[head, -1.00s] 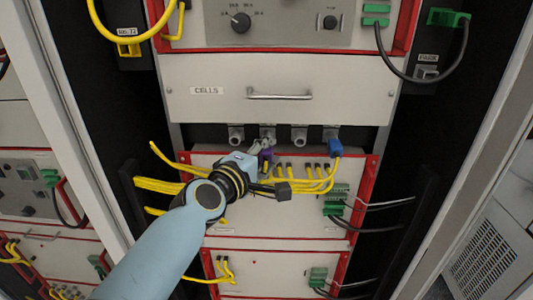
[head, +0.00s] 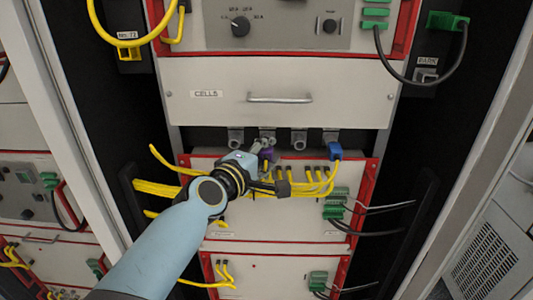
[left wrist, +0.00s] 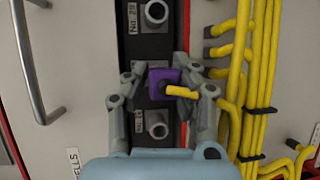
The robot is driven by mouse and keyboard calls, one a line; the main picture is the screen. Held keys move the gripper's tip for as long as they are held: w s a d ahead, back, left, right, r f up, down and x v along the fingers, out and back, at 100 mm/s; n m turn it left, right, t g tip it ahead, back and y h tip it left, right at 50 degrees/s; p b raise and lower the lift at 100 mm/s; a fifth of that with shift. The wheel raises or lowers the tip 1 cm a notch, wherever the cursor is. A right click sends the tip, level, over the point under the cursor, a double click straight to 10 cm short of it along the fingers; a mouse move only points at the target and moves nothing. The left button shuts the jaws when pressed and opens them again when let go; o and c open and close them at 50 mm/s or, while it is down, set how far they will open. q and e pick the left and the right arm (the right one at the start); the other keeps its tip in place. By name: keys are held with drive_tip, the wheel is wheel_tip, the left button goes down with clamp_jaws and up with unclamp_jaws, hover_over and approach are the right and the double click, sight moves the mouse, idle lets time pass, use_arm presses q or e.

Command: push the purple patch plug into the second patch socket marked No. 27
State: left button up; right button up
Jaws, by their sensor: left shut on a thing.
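My left gripper (head: 266,150) is shut on the purple patch plug (head: 270,154), just below the second socket from the left in the row under the CELLS drawer. In the left wrist view my left gripper (left wrist: 167,83) has a finger on each side of the purple plug (left wrist: 160,82), with a short yellow lead (left wrist: 182,91) coming out of it. The plug covers the spot between two bare grey sockets, the upper one (left wrist: 157,12) and the lower one (left wrist: 157,125). The socket and label behind the plug are hidden; I cannot tell how deep it sits. My right gripper is not in view.
A blue plug (head: 332,150) sits at the right end of the row. Bare sockets show at the left end (head: 236,136) and third place (head: 299,136). Bundled yellow cables (left wrist: 252,80) run close beside the gripper. The drawer handle (head: 280,98) juts out above.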

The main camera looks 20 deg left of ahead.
use_arm(q)
drive_tip(key=shift+w, duration=0.25)
drive_tip(key=o, duration=1)
